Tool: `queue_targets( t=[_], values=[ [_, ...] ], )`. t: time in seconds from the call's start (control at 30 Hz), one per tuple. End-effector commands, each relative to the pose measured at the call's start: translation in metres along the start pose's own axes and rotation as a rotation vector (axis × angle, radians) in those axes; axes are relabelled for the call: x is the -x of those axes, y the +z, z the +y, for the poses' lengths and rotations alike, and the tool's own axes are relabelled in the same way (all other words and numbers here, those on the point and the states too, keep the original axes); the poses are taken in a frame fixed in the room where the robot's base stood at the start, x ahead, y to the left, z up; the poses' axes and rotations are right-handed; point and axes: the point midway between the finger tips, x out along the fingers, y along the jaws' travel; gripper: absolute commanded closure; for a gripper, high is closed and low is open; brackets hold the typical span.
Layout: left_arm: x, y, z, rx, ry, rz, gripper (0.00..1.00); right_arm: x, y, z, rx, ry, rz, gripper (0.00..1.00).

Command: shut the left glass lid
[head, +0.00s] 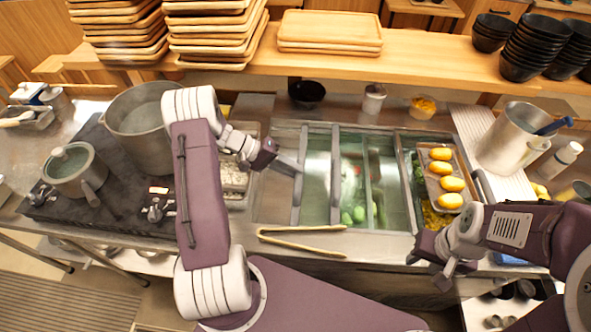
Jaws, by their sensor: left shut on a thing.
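The left glass lid (316,185) is a clear pane with grey metal bars, lying over the sunken counter bin in the middle. Its left bar (299,190) runs front to back. My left gripper (288,165) reaches in from the left and is shut at the upper part of this bar. The fingertips are small here, and the exact grip is hard to see. Green and pale items (358,214) show in the bin right of the pane. My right gripper (440,270) hangs at the counter's front edge, right of the bin, apart from the lid; its jaw opening is unclear.
Yellow tongs (300,238) lie along the counter's front edge before the bin. A tray of yellow buns (440,168) stands right of it.

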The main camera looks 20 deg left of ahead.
Motion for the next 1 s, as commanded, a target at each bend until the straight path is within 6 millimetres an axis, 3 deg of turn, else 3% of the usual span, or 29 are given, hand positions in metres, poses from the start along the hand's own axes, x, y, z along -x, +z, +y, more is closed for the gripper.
queue_targets(
  t=[0.03, 0.1, 0.43, 0.8, 1.0],
  values=[
    [-0.001, 0.001, 0.000, 0.001, 0.001, -0.003, 0.73, 0.000, 0.000, 0.000, 0.000, 0.000, 0.000, 0.60],
    [-0.001, 0.001, 0.000, 0.001, 0.001, -0.002, 0.57, 0.000, 0.000, 0.000, 0.000, 0.000, 0.000, 0.60],
    [0.002, 0.000, 0.000, 0.000, 0.002, 0.000, 0.57, -0.001, 0.000, 0.000, 0.000, 0.000, 0.000, 0.60],
    [0.074, 0.000, -0.002, -0.001, -0.001, 0.002, 0.57, -0.018, 0.002, 0.000, 0.000, 0.000, 0.000, 0.60],
    [0.090, 0.001, -0.001, 0.001, 0.001, -0.002, 0.57, -0.019, 0.002, 0.000, 0.000, 0.000, 0.000, 0.60]
  ],
)
